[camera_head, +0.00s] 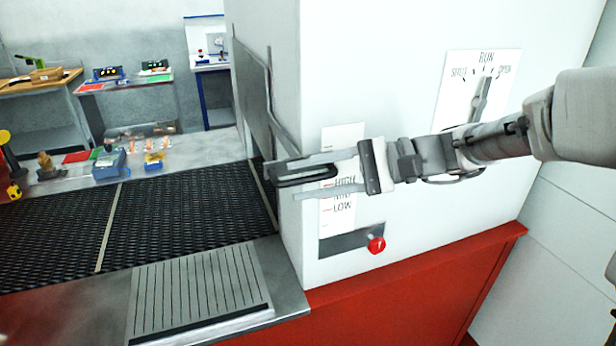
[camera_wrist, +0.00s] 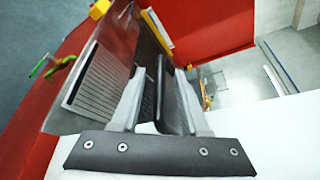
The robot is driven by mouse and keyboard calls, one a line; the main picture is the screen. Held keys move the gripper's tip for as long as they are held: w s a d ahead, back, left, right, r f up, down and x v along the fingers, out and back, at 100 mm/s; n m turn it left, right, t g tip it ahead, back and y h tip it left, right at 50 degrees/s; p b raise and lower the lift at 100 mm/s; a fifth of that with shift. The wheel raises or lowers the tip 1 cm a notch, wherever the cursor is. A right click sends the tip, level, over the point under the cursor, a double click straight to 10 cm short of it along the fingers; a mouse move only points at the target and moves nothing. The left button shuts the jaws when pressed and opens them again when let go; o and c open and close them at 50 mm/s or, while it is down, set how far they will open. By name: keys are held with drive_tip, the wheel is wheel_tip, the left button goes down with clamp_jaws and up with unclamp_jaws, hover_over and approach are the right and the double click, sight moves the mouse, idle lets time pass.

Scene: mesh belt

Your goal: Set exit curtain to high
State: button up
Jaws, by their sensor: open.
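The exit curtain (camera_head: 248,85) is a grey sheet in a frame on the left, belt-facing side of the white housing. A white scale (camera_head: 343,137) on the housing's front reads HIGH, a partly covered middle mark, and LOW. A dark bar like a handle (camera_head: 305,173) shows in front of the scale, around or just above the HIGH mark. My gripper (camera_head: 282,180) is open, with one finger above and one below this bar. In the wrist view, a dark bar (camera_wrist: 172,100) also lies between the fingers (camera_wrist: 160,78). I cannot tell whether they touch it.
A red knob (camera_head: 376,245) sits below the scale. A SHUT/RUN/OPEN dial (camera_head: 480,95) is at upper right, behind my arm. The black mesh belt (camera_head: 165,215) runs at left, with a grooved metal plate (camera_head: 200,285) in front. Benches with small items stand behind.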

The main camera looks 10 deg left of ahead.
drive_tip(key=shift+a, duration=0.1)
clamp_jaws()
idle(1.4)
